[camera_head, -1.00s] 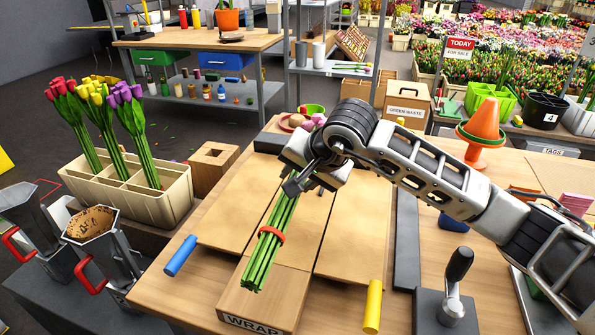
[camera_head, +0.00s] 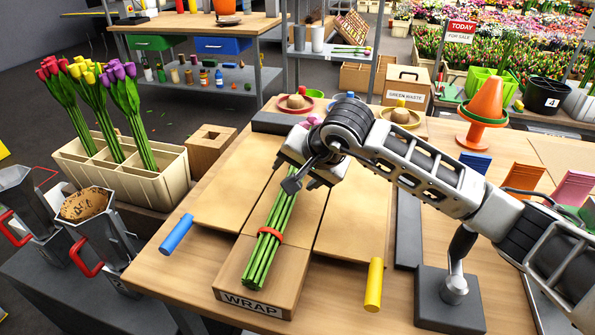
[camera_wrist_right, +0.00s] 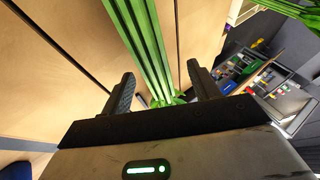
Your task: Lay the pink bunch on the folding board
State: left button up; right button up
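The pink bunch lies lengthwise along the middle of the folding board (camera_head: 355,215). Its green stems (camera_head: 265,255) carry a red band and point toward the front. Only a bit of its pink heads shows behind my right gripper. Its stems look to be resting on the board. My right gripper (camera_head: 291,184) is over the upper stems. In the right wrist view the stems (camera_wrist_right: 148,45) run between its spread fingers (camera_wrist_right: 160,85), with a gap on the right side. My left gripper is not in view.
A cream divided planter (camera_head: 160,190) with red, yellow and purple tulips stands at the left. A blue cylinder (camera_head: 176,233) and a yellow cylinder (camera_head: 374,285) flank the board. A black lever (camera_head: 460,255) on a grey base and an orange cone (camera_head: 485,100) stand right.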

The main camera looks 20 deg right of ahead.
pick_arm(q)
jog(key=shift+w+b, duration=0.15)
jog(key=shift+b, duration=0.15)
pick_arm(e)
jog(key=v, duration=1.6)
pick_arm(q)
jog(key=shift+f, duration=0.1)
